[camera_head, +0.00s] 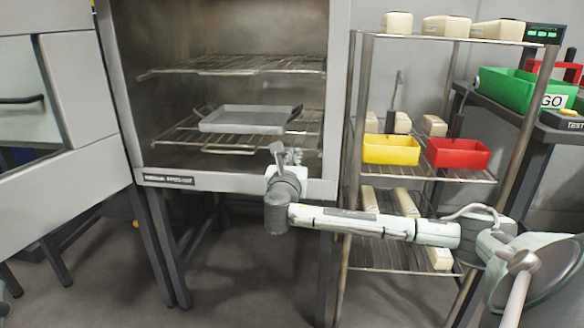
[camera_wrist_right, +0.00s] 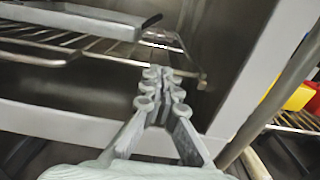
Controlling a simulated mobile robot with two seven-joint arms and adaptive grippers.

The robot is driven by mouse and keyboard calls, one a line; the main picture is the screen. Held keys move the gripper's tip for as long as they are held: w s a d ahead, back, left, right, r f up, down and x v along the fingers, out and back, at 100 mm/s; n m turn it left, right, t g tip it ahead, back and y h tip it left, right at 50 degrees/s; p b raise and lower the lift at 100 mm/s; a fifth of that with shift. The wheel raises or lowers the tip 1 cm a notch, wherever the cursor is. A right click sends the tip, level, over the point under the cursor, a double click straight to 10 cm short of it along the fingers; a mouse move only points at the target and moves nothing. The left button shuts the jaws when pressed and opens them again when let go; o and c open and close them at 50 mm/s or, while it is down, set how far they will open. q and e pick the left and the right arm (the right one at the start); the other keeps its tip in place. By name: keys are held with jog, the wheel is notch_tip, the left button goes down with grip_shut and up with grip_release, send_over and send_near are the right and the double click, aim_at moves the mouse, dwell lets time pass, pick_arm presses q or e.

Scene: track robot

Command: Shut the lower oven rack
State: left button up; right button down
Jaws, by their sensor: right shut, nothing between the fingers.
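The lower oven rack (camera_head: 180,137) is a wire shelf inside the open metal oven (camera_head: 235,184). It carries a grey tray (camera_head: 243,120) with raised handles. A wire loop handle (camera_head: 228,151) is at the rack's front edge. I cannot tell exactly how far the rack stands out. My right gripper (camera_head: 283,152) is at the oven opening, near the rack's front right part. In the right wrist view the shut, empty fingers (camera_wrist_right: 162,78) point at the rack's front right corner (camera_wrist_right: 190,72); contact is unclear. My left gripper is not in view.
An upper wire rack (camera_head: 235,66) is above the tray. To the right, a shelf unit holds a yellow bin (camera_head: 390,150), a red bin (camera_head: 457,153) and several pale blocks. A green crate (camera_head: 518,92) sits on a table at far right. Floor shows below the oven.

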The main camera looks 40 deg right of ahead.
aim_at(298, 146)
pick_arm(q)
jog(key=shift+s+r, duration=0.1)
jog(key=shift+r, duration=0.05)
pick_arm(e)
jog(key=shift+w+d, duration=0.3)
jog(key=shift+d, duration=0.1)
jog(key=p+x, duration=0.1)
jog(key=x, duration=0.3)
jog(key=shift+r, duration=0.1)
jog(key=shift+w+d, duration=0.15)
jog(key=shift+w, duration=0.05)
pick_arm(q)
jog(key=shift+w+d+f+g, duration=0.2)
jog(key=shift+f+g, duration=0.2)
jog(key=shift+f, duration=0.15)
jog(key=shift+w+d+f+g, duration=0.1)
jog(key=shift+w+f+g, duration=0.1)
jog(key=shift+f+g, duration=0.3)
pick_arm(e)
jog(key=shift+r, duration=0.1)
jog(key=shift+d, duration=0.1)
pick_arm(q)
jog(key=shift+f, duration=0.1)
